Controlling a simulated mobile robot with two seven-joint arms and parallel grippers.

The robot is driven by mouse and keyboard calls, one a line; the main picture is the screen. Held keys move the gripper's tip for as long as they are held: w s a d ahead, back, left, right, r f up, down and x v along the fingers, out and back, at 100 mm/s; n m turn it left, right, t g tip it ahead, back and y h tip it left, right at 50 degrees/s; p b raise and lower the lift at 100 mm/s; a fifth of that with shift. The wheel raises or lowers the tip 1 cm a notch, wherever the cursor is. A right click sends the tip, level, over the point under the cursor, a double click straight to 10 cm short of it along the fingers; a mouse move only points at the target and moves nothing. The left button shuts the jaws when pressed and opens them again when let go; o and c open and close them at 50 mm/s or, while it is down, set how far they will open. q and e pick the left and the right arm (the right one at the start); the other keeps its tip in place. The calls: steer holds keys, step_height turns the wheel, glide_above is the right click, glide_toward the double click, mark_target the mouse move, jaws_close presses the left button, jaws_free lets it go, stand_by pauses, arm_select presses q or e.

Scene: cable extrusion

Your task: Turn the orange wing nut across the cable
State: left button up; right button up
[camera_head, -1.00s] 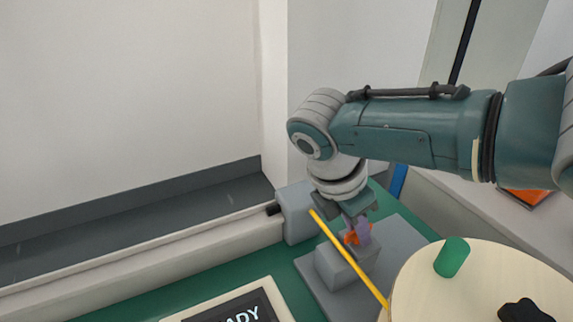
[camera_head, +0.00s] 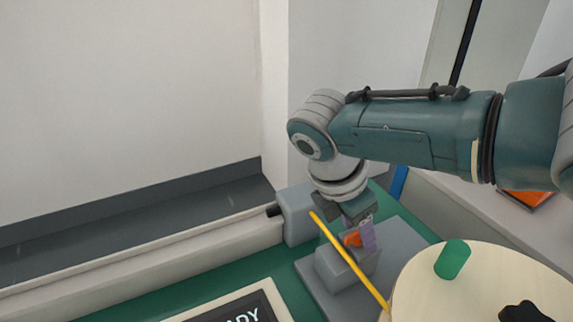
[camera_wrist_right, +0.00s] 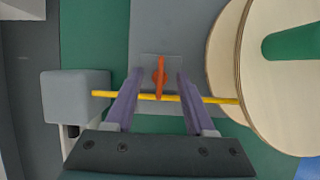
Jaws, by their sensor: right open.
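The orange wing nut (camera_wrist_right: 160,77) sits on a grey block (camera_head: 335,270) and shows between the fingers in the right wrist view. There its long side runs up and down the picture, across the yellow cable (camera_wrist_right: 220,100). The nut is partly hidden in the head view (camera_head: 352,239). The cable runs from a grey housing to a wooden spool. My right gripper (camera_wrist_right: 157,78) is open, pointing down, with one purple finger on each side of the nut and a gap to it on both sides. My left gripper is not in view.
The grey housing (camera_wrist_right: 75,97) stands left of the nut. The wooden spool (camera_head: 420,285) with a green peg (camera_head: 452,258) is close on the right. A display panel (camera_head: 240,305) lies in front on the green surface.

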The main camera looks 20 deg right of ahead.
steer(key=p+v, duration=0.3)
steer(key=v, duration=0.6)
steer(key=shift+r+p, duration=0.4)
steer(key=shift+a, duration=0.1)
steer(key=s+a+f+m+t+y+p, duration=0.1)
steer(key=s+a+m+y+p, duration=0.2)
steer(key=s+a+m+y, duration=0.5)
steer(key=s+d+r+m+t+h+p, duration=0.1)
steer(key=s+d+r+m+h, duration=0.1)
steer(key=s+d+r+m, duration=0.3)
steer(key=s+d+r+m+t+h+p, duration=0.15)
steer(key=s+m, duration=0.25)
steer(key=s, duration=0.4)
step_height(320, 180, up, 39)
steer(key=p, duration=3.7)
steer(key=shift+w+a, duration=0.2)
